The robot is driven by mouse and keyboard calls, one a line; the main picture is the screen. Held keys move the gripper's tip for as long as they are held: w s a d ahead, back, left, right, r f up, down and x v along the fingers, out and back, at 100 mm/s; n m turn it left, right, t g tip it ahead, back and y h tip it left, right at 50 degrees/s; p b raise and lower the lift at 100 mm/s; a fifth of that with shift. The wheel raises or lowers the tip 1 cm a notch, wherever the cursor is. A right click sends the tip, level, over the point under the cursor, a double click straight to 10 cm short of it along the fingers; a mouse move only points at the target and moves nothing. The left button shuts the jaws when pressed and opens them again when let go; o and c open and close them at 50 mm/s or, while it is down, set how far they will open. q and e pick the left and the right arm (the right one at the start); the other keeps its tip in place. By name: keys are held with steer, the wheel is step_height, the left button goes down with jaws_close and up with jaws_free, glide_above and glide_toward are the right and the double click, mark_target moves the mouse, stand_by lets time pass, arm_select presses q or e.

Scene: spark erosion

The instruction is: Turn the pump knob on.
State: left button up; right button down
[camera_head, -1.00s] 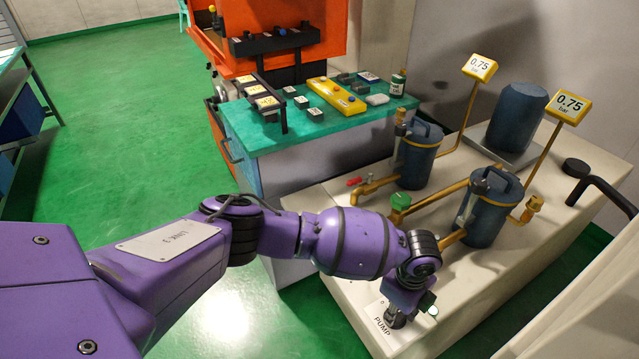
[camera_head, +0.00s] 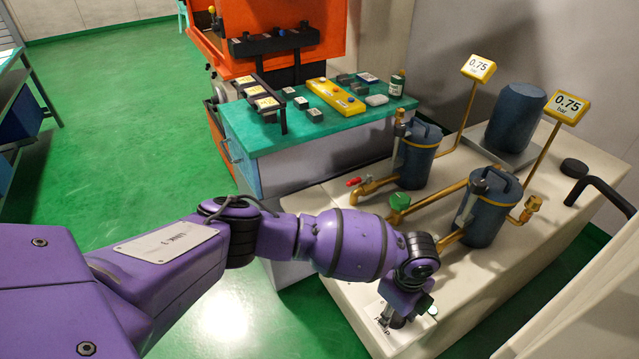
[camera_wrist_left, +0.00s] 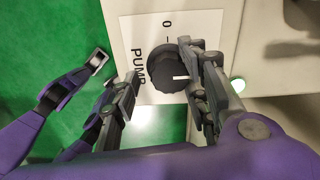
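The pump knob (camera_wrist_left: 170,71) is a round black dial with a short white line. It sits on a white plate (camera_wrist_left: 127,28) marked PUMP, with a 0 and a short stroke. My left gripper (camera_wrist_left: 160,80) is open at the knob. In the left wrist view, one finger stands close against the knob's right side, and whether it touches cannot be told. The other finger is apart, to the knob's left. In the head view, my left gripper (camera_head: 398,317) hides the knob and much of the plate.
The knob is at the near end of a pale bench (camera_head: 465,290). Blue filter canisters (camera_head: 484,208) with brass pipes, a green valve handle (camera_head: 399,202) and yellow 0.75 bar gauges (camera_head: 567,106) stand further back. A teal-topped table (camera_head: 345,122) with small parts is behind my arm.

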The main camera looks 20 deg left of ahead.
mark_target(395, 315)
arm_select(q)
steer(key=shift+w+d+r, duration=0.1)
steer(key=shift+w+r, duration=0.05)
steer(key=shift+w, duration=0.05)
steer(key=shift+r, duration=0.2)
step_height(395, 315, up, 12)
steer(key=shift+f, duration=0.25)
stand_by(0.4)
